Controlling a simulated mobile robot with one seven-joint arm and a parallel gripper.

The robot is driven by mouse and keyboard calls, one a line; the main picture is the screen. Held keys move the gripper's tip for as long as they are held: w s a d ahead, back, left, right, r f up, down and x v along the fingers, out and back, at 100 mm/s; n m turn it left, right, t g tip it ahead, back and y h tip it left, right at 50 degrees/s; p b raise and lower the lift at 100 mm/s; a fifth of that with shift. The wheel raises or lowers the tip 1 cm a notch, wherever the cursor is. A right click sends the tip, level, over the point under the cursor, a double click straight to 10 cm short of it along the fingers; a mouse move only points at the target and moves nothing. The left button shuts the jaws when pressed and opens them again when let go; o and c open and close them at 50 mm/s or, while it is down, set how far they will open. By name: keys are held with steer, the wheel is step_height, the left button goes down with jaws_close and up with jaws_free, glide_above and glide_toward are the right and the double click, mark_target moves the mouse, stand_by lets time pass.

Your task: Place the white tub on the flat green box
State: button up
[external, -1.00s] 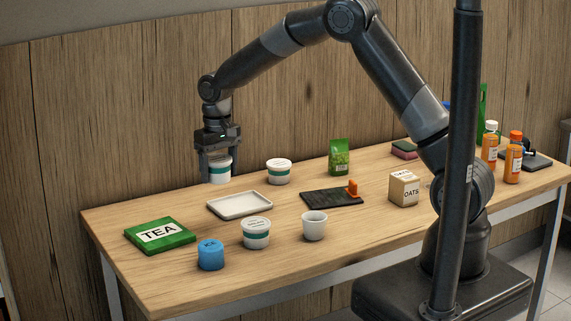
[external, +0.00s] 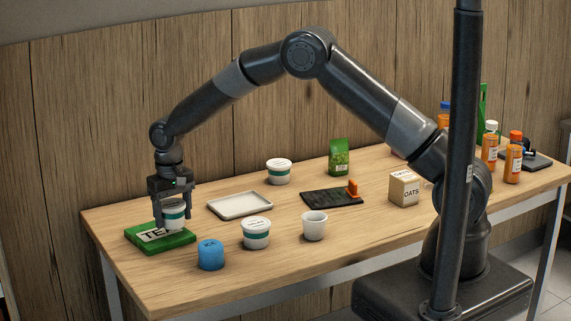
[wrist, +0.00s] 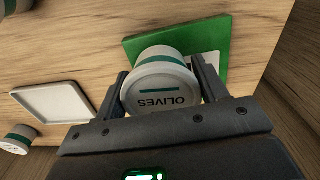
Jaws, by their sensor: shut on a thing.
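My gripper (external: 174,215) is shut on a white tub (external: 173,218) with a green band. In the wrist view the tub's lid (wrist: 160,92) reads OLIVES, and it sits between the two fingers. The flat green box (external: 181,240), labelled TEA, lies at the left end of the table. It also shows in the wrist view (wrist: 205,35), behind the tub. The tub is over the box and hides part of its label. I cannot tell whether the tub's base touches the box.
A white tray (external: 240,205) lies right of the box, and a blue can (external: 211,255) stands in front of it. Two similar tubs (external: 279,172) (external: 256,233), a white cup (external: 314,226) and a dark board (external: 332,197) stand further right.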

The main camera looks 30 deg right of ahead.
mark_target(173, 204)
steer(key=shift+f, duration=1.25)
steer(key=shift+f, duration=0.15)
steer(key=o, duration=1.1)
steer(key=shift+c, duration=0.2)
step_height(173, 204, up, 12)
steer(key=shift+r, duration=0.2)
